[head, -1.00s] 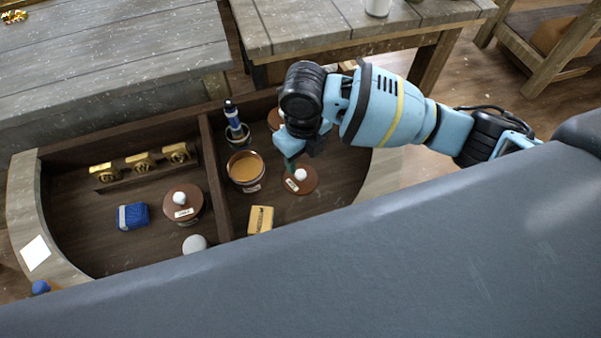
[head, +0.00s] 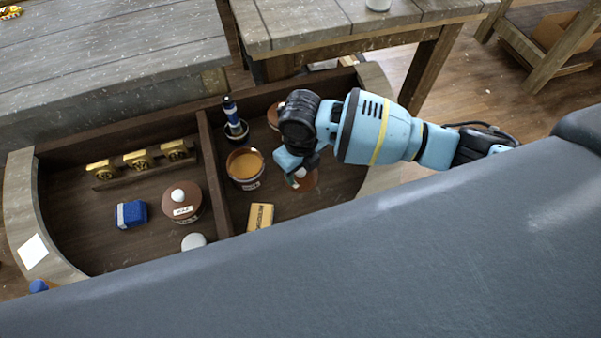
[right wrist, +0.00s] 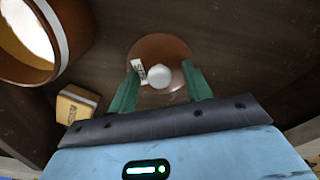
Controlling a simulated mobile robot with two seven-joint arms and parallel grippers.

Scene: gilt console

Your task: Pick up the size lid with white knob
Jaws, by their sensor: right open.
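The size lid (head: 309,181), a brown disc with a white knob and a small white label, lies on the floor of the tray's right compartment. It also shows in the right wrist view (right wrist: 172,46), where its white knob (right wrist: 160,76) sits between my fingertips. My right gripper (head: 294,176) is above the lid and hides its knob in the head view. In the right wrist view its two green fingers (right wrist: 161,80) are open, one on each side of the knob, with nothing held. I cannot tell their exact height over the lid. My left gripper is not in view.
An open pot (head: 246,181) with amber contents stands left of the lid. A yellow block (head: 260,217) lies nearer. The divider (head: 212,170) separates a lidded pot (head: 182,203) and a blue block (head: 131,214).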

